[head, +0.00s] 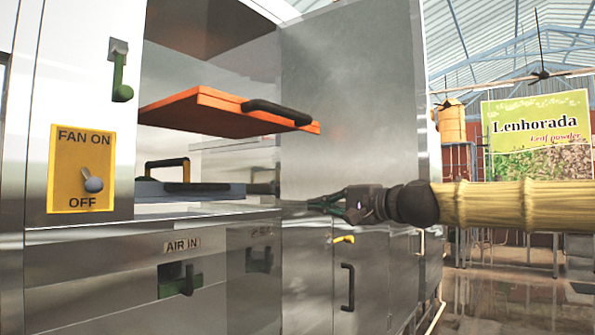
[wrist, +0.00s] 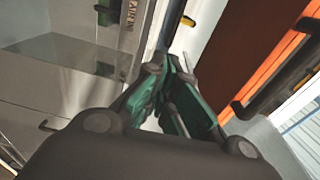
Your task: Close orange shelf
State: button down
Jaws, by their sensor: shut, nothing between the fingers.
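The orange shelf (head: 215,112) sticks out of the open steel cabinet in the head view, with a black handle (head: 277,112) on its front edge. In the wrist view the orange shelf (wrist: 240,50) fills the upper right, with its dark handle beside it. My gripper (head: 318,204) is shut and empty, below and to the right of the shelf's front, before the open cabinet door. Its green fingers meet at the tips in the wrist view (wrist: 170,72). It is apart from the shelf.
The open cabinet door (head: 350,110) stands to the right of the shelf. A blue-grey shelf (head: 190,191) with a black and yellow handle sits lower in the cabinet. A yellow fan switch panel (head: 81,168) is on the left. Lower doors with handles lie below.

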jog(key=s+d+r+y, duration=0.2)
jog(key=s+d+r, duration=0.15)
jog(key=r, duration=0.55)
jog(key=s+d+r+y, duration=0.15)
jog(key=s+r, duration=0.25)
jog(key=r, duration=0.5)
jog(key=p, duration=0.6)
send_near(288, 113)
jog(key=shift+n+h, duration=0.25)
jog(key=shift+n, duration=0.05)
jog(key=x, duration=0.6)
jog(key=shift+a+r, duration=0.2)
jog(key=shift+r, duration=0.05)
jog(key=shift+w+a+p, duration=0.2)
jog(key=shift+a+p, duration=0.1)
jog(key=shift+p, duration=0.05)
jog(key=shift+w, duration=0.1)
